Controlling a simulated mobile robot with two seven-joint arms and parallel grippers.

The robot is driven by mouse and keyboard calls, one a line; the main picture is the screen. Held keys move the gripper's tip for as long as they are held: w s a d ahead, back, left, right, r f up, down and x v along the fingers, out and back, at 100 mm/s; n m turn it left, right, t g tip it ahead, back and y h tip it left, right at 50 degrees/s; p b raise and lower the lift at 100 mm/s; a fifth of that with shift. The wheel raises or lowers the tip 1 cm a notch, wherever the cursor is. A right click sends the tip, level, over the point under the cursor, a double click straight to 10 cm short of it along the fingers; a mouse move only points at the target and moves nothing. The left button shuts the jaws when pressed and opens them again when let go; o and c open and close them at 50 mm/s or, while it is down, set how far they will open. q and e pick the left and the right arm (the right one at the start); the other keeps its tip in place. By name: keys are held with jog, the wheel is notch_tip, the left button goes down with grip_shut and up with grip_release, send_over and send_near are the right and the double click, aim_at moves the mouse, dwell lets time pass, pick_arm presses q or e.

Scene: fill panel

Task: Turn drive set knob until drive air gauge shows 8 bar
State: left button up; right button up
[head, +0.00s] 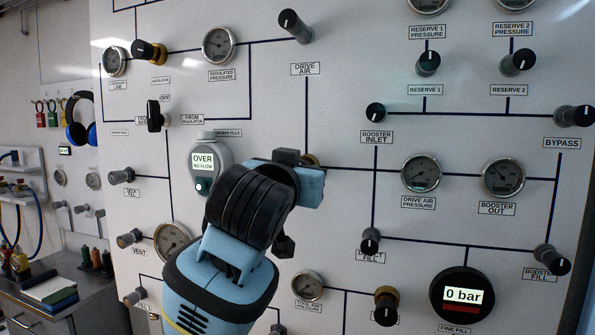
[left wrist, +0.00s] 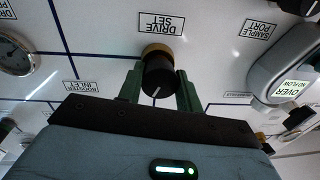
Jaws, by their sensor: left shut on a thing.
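The drive set knob (left wrist: 158,80) is black with a brass collar and a white pointer line; its DRIVE SET label (left wrist: 161,23) shows upside down in the left wrist view. My left gripper (left wrist: 160,92) has its green fingers on both sides of the knob and is shut on it. In the head view my left gripper (head: 305,178) hides most of the knob, leaving a bit of brass. The drive air pressure gauge (head: 421,174) is to the right of the gripper; its needle is too small to read surely. It also shows in the left wrist view (left wrist: 14,54). My right gripper is not in view.
The booster out gauge (head: 503,177) and booster inlet knob (head: 376,112) are to the right. A grey meter reading OVER, NO FLOW (head: 204,163) is close left of my arm. A round display reads 0 bar (head: 462,296). Several other knobs stick out around.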

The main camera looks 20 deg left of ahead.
pick_arm(q)
jog(key=o, duration=1)
jog(key=shift+s+d+f, duration=0.1)
jog(key=shift+s+d, duration=0.05)
jog(key=shift+s, duration=3.75)
jog(key=shift+c, duration=0.3)
